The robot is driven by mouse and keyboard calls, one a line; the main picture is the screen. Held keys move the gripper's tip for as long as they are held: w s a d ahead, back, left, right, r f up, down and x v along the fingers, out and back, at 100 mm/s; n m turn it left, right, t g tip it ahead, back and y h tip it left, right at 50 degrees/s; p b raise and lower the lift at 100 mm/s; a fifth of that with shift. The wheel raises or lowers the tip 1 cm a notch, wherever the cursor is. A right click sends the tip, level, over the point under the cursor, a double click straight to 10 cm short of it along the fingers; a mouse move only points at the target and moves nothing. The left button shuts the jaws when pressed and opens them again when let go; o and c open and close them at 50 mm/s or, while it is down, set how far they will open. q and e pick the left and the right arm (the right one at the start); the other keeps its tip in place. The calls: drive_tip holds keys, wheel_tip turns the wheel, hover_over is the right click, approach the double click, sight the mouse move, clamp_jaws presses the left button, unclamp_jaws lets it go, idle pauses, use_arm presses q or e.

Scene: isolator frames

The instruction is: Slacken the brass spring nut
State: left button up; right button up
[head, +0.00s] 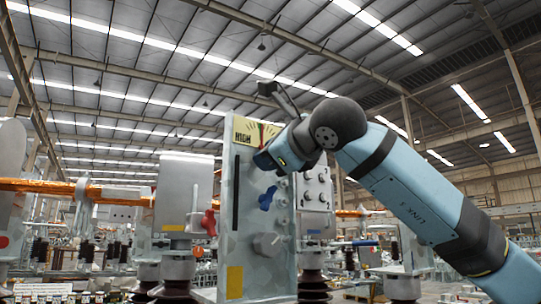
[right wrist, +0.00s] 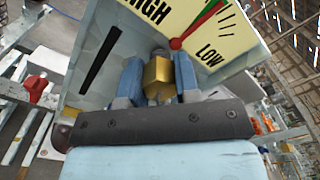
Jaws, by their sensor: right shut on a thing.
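The brass spring nut (right wrist: 157,73) is a golden faceted block in the middle of the right wrist view, on the grey panel (head: 237,240) just below a yellow HIGH–LOW dial (right wrist: 205,30). My right gripper (right wrist: 158,85) has one blue finger on each side of it and is shut on it. The dial's red pointer rises to the right from its red hub, beside a green band. In the head view my right gripper (head: 272,158) is at the panel's upper part, below the dial (head: 257,132), and hides the nut. My left gripper is not in view.
Below the gripper, the panel carries a blue knob (head: 267,198) and a grey knob (head: 268,244). A black slot (head: 236,192) runs down its left side. A red handle (head: 208,223) stands left of the panel. A copper-coloured bar (head: 120,196) extends left.

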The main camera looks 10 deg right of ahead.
drive_tip(key=n, duration=0.5)
use_arm(q)
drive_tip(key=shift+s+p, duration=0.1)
drive_tip(key=shift+p, duration=0.3)
use_arm(e)
drive_tip(key=shift+n, duration=1.8)
drive_tip(key=o, duration=0.9)
use_arm(q)
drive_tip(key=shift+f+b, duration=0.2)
drive_tip(key=shift+b, duration=0.35)
use_arm(e)
drive_tip(key=v, duration=1.4)
drive_tip(key=shift+f, duration=0.1)
